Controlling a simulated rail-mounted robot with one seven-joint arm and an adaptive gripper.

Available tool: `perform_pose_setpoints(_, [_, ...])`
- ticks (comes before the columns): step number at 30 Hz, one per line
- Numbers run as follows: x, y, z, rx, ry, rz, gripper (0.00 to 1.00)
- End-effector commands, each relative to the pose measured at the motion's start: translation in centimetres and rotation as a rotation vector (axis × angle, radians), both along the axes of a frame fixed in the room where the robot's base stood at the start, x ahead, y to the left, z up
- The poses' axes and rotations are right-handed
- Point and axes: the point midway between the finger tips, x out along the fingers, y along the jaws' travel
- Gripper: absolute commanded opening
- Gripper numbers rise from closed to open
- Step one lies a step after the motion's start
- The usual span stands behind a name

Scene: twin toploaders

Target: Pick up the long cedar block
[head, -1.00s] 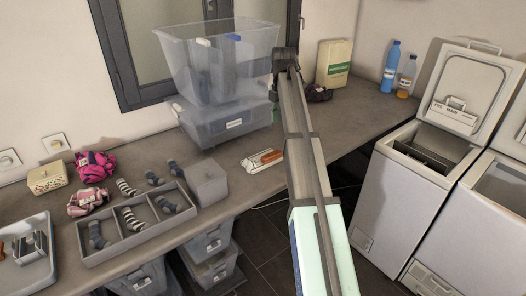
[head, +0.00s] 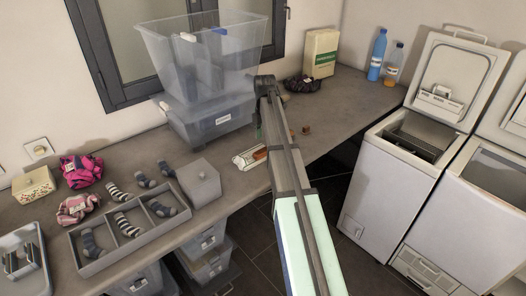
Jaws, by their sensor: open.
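An orange-brown block (head: 260,153), which looks like the long cedar block, lies by a white packet (head: 245,159) on the counter, partly hidden behind my arm. Small reddish-brown pieces (head: 306,130) lie to the right of my arm; they are too small to make out. My arm reaches up over the counter from the bottom right. My gripper (head: 258,130) hangs at its far end, above the counter in front of the clear bins. It is open, and nothing shows held in it. Its fingers are small and mostly hidden by the arm.
Stacked clear bins (head: 203,65) stand behind my gripper. A lidded grey box (head: 199,183) and a divided sock tray (head: 97,265) are at left. A carton (head: 320,54), a dark bowl (head: 302,84) and bottles (head: 377,57) stand at the back. Two toploaders (head: 390,190) are at right.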

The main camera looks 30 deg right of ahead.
Motion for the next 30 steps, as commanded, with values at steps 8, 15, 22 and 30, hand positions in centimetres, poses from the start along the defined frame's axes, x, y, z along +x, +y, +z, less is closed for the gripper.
perform_pose_setpoints(8, [0.0,0.0,-1.1,0.001,0.001,0.0,0.58])
perform_pose_setpoints(15, [0.2,0.0,-3.4,0.0,0.002,0.0,0.58])
perform_pose_setpoints(22, [0.2,0.0,-5.7,0.001,0.001,0.0,0.58])
perform_pose_setpoints(30, [0.3,0.0,-5.9,0.0,0.0,0.0,0.41])
